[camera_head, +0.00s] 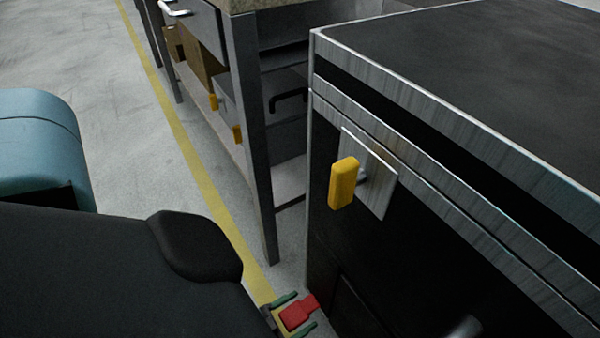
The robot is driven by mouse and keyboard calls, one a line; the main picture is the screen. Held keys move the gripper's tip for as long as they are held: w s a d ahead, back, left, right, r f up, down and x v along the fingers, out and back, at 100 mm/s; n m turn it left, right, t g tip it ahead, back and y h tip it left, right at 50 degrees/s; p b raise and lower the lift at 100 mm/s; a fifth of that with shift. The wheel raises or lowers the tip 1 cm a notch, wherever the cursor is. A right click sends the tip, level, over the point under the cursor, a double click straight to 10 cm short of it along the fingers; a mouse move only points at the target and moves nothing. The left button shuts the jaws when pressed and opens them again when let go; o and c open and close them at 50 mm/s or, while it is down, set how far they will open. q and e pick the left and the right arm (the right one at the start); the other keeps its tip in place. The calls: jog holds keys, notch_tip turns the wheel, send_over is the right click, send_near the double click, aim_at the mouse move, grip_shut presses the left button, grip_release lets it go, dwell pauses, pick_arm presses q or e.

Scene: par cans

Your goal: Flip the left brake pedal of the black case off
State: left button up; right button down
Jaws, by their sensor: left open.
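The black case (450,60) with metal edges fills the right side of the head view. A small red pedal (298,313) shows low at its near left corner, close to the floor. My left gripper (306,308) is at the bottom of the view, below my dark arm. Its two green fingers are apart, one on either side of the red pedal as seen from here. I cannot tell whether they touch it. The wheel under the pedal is hidden. My right gripper is not in view.
A yellow handle (343,183) sticks out from a metal plate on the case's front, above the gripper. A metal-legged workbench (250,130) with shelves stands behind, left of the case. The grey floor with a yellow line (183,150) is clear at the left.

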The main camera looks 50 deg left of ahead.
pick_arm(q)
jog(key=shift+w, duration=0.45)
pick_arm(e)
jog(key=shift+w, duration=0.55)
pick_arm(q)
jog(key=shift+c, duration=0.2)
